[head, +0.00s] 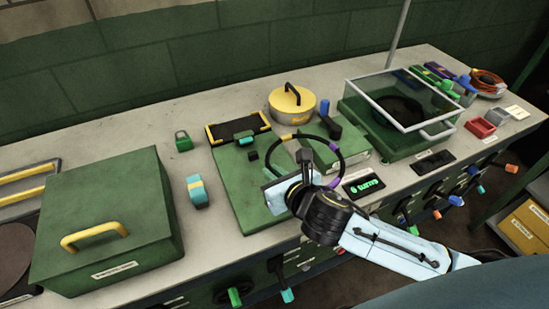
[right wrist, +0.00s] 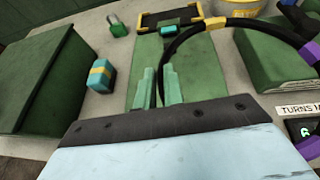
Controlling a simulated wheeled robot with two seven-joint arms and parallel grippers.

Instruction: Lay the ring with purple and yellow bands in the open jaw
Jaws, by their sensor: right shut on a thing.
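The black ring (head: 341,163) with purple and yellow bands stands upright above the bench. It also shows in the right wrist view (right wrist: 185,42), its yellow band at the top. My right gripper (head: 289,176) is shut on the ring's near left side; its green fingertips (right wrist: 159,82) close around the black part. The grip is partly hidden in the head view. A green base plate (head: 231,171) lies below and left of the ring. At its back is a black, yellow-ended panel (head: 232,129) with a teal tab (head: 246,141), which looks like the open jaw. My left gripper is out of view.
A green box (head: 115,215) with a yellow handle stands left. A teal block with a yellow band (head: 197,191) and a green padlock-shaped weight (head: 183,141) lie between. A yellow-lidded pot (head: 291,104), green block (head: 349,150) and glass-lidded case (head: 391,128) stand behind and right.

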